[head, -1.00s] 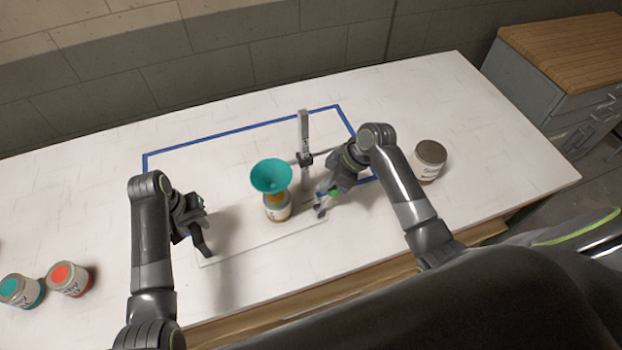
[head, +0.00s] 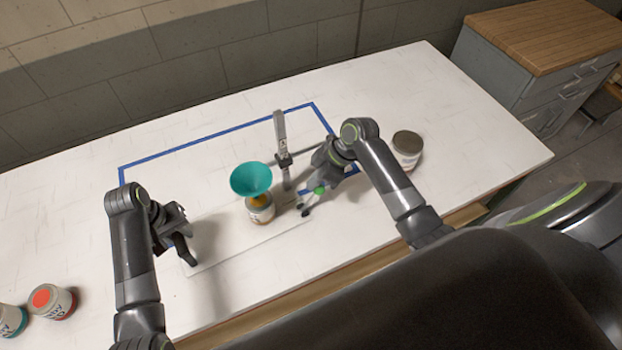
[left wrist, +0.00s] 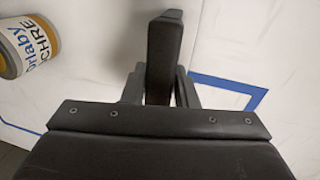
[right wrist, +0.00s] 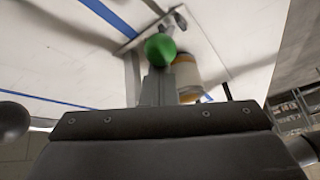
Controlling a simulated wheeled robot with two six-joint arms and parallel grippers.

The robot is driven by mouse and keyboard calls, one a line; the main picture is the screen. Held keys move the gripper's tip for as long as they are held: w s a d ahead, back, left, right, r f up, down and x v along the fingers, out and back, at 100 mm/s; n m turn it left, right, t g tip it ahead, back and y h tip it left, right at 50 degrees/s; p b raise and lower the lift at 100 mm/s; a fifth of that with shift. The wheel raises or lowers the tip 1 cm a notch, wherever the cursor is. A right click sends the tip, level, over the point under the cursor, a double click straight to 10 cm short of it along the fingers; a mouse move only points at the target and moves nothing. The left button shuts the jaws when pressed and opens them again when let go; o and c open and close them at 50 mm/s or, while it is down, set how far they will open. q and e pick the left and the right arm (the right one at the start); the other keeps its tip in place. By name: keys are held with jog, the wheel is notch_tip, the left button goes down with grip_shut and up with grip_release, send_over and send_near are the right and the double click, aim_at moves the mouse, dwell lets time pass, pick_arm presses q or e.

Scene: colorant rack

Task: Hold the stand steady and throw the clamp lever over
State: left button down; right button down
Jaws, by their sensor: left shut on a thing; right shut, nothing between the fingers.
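The stand has a white base plate (head: 225,238) and a grey upright post (head: 281,140) with a clamp on it. A teal funnel (head: 251,179) sits above an ochre can (head: 260,210) on the plate. My left gripper (head: 187,255) is at the plate's left end, shut on the plate's edge; its fingers hide the contact. The lever's green knob (head: 320,189) is at my right gripper (head: 305,207), which is shut and empty to the right of the can. The knob also shows just ahead of the fingers in the right wrist view (right wrist: 160,47); I cannot tell whether they touch.
Blue tape (head: 215,142) outlines an area around the stand. A grey-lidded can (head: 407,149) stands right of my right arm. A red-topped can (head: 52,302) and a teal can (head: 11,320) stand at far left. The back of the table is clear.

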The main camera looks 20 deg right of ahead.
pick_arm(q)
jog(key=shift+a, duration=0.1)
pick_arm(e)
jog(key=w+a+r, duration=0.1)
jog(key=w+a, duration=0.1)
jog(key=a, duration=0.2)
pick_arm(q)
jog(key=c, duration=1.1)
grip_release()
pick_arm(e)
jog(key=d+v, duration=0.1)
jog(key=v, duration=0.9)
jog(key=shift+f, duration=0.35)
jog(key=shift+s, duration=0.1)
